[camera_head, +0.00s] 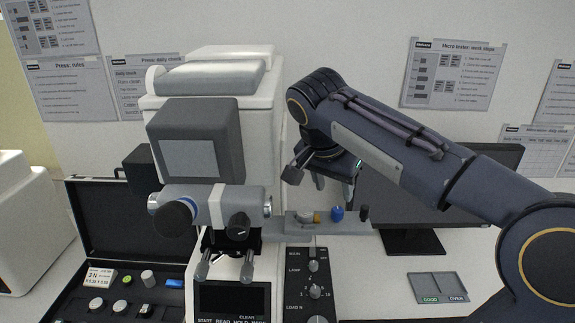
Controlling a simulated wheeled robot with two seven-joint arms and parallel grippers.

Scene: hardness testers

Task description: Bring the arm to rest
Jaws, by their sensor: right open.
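My right arm (400,140) comes in from the right edge, reaches up and left, and bends down at the wrist. My right gripper (335,192) hangs from that wrist, open and empty, just right of the hardness tester's white column. It is above or behind the grey stage arm (345,228), and its fingertips are partly hard to make out. The hardness tester (195,150) stands left of the gripper, with a dark head, a grey eyepiece unit and a turret below. My left gripper is not in view.
The stage arm carries a blue knob (337,213) and a dark knob (364,212). A monitor (405,205) stands behind my right arm. A grey sorting tray (438,287) lies at the lower right. An open black case (105,225) with several small pieces sits at the left.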

